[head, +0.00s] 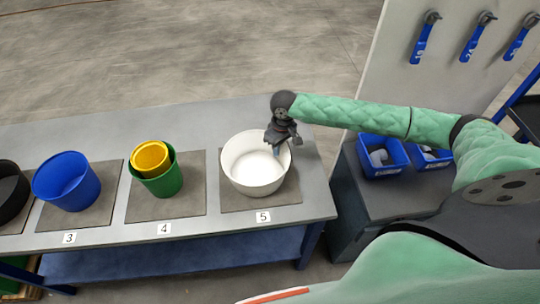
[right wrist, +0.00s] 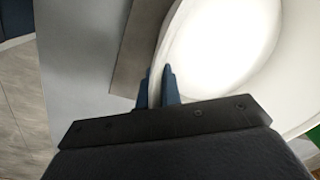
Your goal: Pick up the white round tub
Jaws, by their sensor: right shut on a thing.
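The white round tub (head: 252,180) stands upright on the square grey mat marked 5 on the bench in the head view. My right gripper (head: 277,151) reaches down onto the tub's upper right rim. In the right wrist view the two dark blue fingers of my right gripper (right wrist: 157,88) are shut on the tub's wall, one on each side of its rim. The tub's bright inside (right wrist: 225,50) fills the upper right of that view and looks empty. My left gripper is not in view.
Left of the tub on the bench (head: 215,118) stand a green tub (head: 168,184) with a yellow tub (head: 150,157) in it, a blue tub (head: 66,182) and a black tub (head: 10,195). Blue bins (head: 383,156) stand on a cabinet at right, below a panel (head: 395,60) with blue-handled valves.

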